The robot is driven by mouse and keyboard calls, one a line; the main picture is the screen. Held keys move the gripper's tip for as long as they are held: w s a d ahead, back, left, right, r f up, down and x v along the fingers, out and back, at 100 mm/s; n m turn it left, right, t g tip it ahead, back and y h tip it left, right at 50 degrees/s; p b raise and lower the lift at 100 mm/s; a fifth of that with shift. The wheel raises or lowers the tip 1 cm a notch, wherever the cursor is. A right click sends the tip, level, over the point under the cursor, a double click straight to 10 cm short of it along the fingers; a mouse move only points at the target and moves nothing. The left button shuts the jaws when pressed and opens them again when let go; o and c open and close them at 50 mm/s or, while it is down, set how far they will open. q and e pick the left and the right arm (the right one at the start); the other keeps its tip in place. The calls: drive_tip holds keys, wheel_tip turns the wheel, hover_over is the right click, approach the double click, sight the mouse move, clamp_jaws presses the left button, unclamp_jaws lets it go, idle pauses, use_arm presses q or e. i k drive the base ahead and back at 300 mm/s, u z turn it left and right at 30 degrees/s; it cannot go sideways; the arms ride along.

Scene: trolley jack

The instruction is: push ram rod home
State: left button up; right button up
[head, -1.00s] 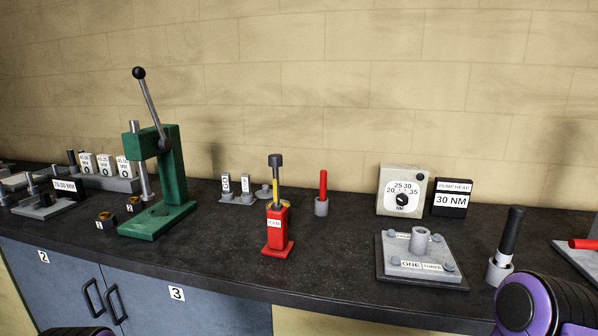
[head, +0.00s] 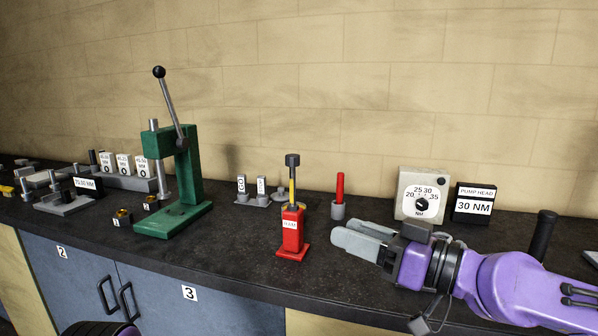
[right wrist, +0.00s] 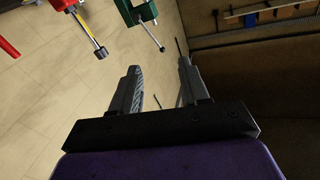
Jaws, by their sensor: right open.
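The red jack body (head: 290,235) stands upright on the bench near the middle of the head view. Its ram rod (head: 292,185) sticks up out of the top, with a yellow stripe along it and a dark grey cap. In the right wrist view the ram rod's cap (right wrist: 101,53) shows at the upper left, beyond the fingers. My right gripper (head: 342,231) is open and empty, just right of the jack and apart from it; its fingers point left. It also shows in the right wrist view (right wrist: 158,72). My left gripper is out of view.
The green press (head: 180,180) stands left of the jack. A red handle in a grey holder (head: 338,211) stands behind my right fingers. A torque dial box (head: 423,184) and a 30 NM sign (head: 473,203) stand behind my right arm.

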sight(293, 159)
drive_tip(key=i, duration=0.9)
drive_tip(key=u, duration=0.05)
